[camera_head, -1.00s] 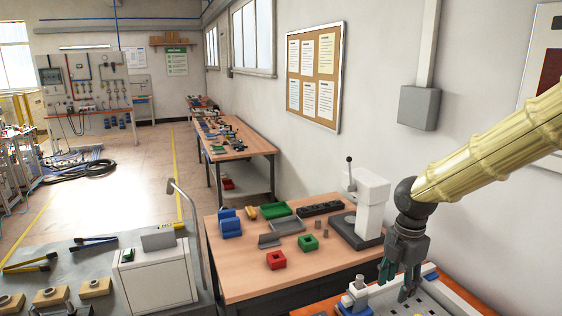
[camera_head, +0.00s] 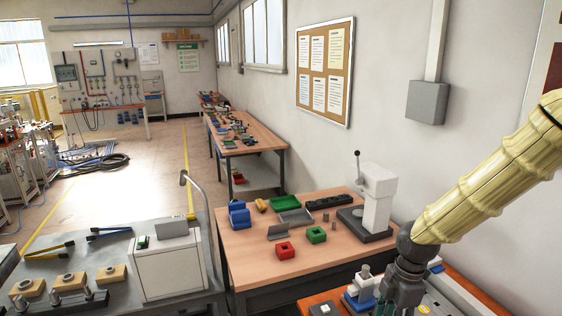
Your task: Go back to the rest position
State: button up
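My gripper (camera_head: 388,308) hangs at the lower right of the head view, at the end of my cream-sleeved arm. Its fingertips run past the bottom edge of the picture, so I cannot tell whether it is open or shut, or whether it holds anything. It is above or in front of an orange-topped bench (camera_head: 318,300) with a blue and white fixture (camera_head: 360,288) just left of it. A white induction heater box (camera_head: 168,268) stands on the grey bench at the lower left.
Tongs (camera_head: 50,250) and tan blocks (camera_head: 70,282) lie on the grey bench (camera_head: 60,265). Open floor (camera_head: 130,185) lies beyond.

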jog(key=s+a+f+m, duration=0.4)
jog(key=s+f+m, duration=0.25)
jog(key=f, duration=0.55)
jog(key=s+a+f+m, duration=0.4)
jog(key=s+f+m, duration=0.3)
jog(key=f, duration=0.6)
jog(key=s+d+f+m+h, duration=0.1)
jog(key=s+d+f+m, duration=0.2)
jog(key=s, duration=0.5)
jog(key=s+d+f+m, duration=0.1)
jog(key=s+f+m, duration=0.35)
jog(key=s, duration=0.25)
notch_tip(320, 180, down, 14)
jog(key=b, duration=1.3)
jog(key=shift+r+n, duration=0.15)
jog(key=shift+n, duration=0.25)
jog(key=shift+w, duration=0.1)
